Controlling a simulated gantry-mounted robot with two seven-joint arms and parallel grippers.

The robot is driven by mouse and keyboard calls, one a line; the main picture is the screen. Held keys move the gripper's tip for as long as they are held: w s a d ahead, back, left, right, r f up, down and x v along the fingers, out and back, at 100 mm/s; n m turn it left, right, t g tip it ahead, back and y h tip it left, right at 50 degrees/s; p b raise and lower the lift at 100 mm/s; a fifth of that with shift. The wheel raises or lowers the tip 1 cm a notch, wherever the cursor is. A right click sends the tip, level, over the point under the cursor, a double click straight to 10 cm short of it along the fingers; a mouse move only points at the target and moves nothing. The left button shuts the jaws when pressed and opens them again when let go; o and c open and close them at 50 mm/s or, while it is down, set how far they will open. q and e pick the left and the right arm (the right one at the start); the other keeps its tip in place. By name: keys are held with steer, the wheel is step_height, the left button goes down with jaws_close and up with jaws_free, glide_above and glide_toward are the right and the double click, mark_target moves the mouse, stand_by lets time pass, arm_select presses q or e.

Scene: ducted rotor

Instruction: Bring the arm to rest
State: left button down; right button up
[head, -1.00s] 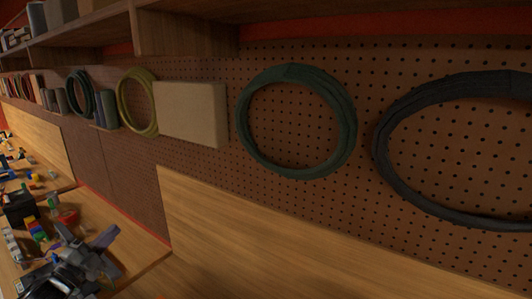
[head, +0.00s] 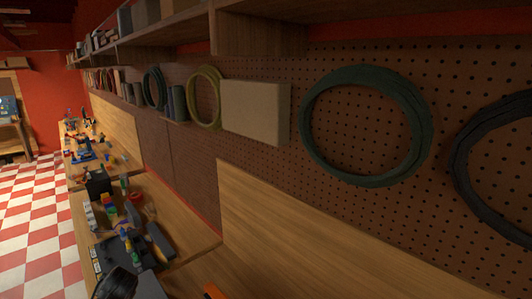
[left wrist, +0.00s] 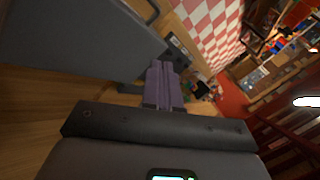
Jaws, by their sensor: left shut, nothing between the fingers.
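My left gripper (left wrist: 165,82) shows in the left wrist view as two purple fingers side by side, shut with nothing between them. The fingers reach past a dark grey block-like wrist part (left wrist: 150,128). In the head view I cannot make out the left gripper; a dark rounded shape at the bottom left edge may be part of my arm. My right gripper is in neither view.
In the head view a wooden bench (head: 185,215) holds coloured bricks and dark boxes along a pegboard wall (head: 300,170). A green hose coil (head: 312,110) and a beige panel (head: 255,110) hang there. The checkered floor (head: 35,215) is clear at left. A large grey panel (left wrist: 75,40) is close in the left wrist view.

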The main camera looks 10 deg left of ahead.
arm_select(q)
steer(key=s+d+f+m+h, duration=0.2)
steer(key=s+d+f, duration=0.4)
steer(key=d, duration=0.5)
steer(key=s+d+f+m+h, duration=0.1)
steer(key=s+d+f+h, duration=0.1)
steer(key=s+d+f, duration=0.65)
steer(key=s+d+r+h+b, duration=0.1)
steer(key=s+d+h+b, duration=0.2)
steer(key=s+d, duration=1.2)
steer(key=shift+d+r+t+h+b, duration=0.2)
steer(key=shift+d+t+h+b, duration=0.15)
steer(key=shift+d, duration=0.2)
